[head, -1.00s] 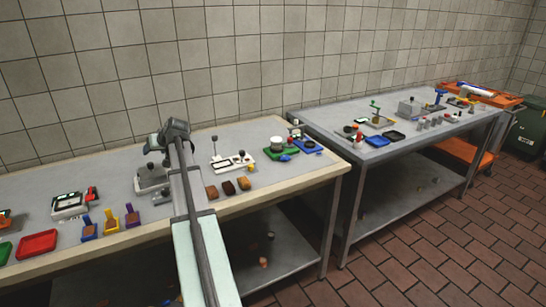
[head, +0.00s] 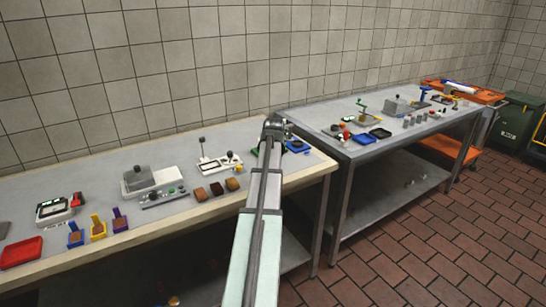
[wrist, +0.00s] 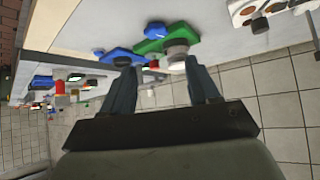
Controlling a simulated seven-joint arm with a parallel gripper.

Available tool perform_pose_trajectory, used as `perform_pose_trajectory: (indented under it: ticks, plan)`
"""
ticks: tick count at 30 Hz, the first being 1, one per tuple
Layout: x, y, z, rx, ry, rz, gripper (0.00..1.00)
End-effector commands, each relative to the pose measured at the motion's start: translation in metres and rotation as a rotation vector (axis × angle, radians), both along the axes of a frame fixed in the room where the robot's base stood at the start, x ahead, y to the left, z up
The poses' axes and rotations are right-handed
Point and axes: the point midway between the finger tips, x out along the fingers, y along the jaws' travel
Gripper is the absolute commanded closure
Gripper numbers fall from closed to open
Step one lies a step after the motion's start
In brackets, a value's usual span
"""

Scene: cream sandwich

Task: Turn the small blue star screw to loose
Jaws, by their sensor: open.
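In the wrist view, a small rounded blue piece (wrist: 157,28) shows by the edge of a green base (wrist: 160,44). A flat blue base (wrist: 118,53) lies beside the green one. Which blue part is the star screw is too small to tell, and its turn position does not show. My gripper (wrist: 162,64) is open and empty, its two fingers apart, with the green base beyond them.
A grey cylinder (wrist: 177,54) and a red knob (wrist: 153,64) are near the fingers. A white board (head: 219,163) and brown blocks (head: 216,188) lie left of my arm. The second table (head: 310,116) stands to the right across a narrow gap.

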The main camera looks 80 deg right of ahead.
Motion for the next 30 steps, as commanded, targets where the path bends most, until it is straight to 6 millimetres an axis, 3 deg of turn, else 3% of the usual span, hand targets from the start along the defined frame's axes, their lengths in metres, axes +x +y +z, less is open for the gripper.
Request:
perform_pose_trajectory:
  ticks: [7, 21, 30]
  plan:
    - [-0.003, -0.014, -0.012, 0.001, 0.004, -0.009, 0.40]
    - [0.013, -0.069, -0.068, 0.001, 0.003, -0.008, 0.40]
    - [0.019, -0.091, -0.092, 0.000, 0.003, -0.008, 0.40]
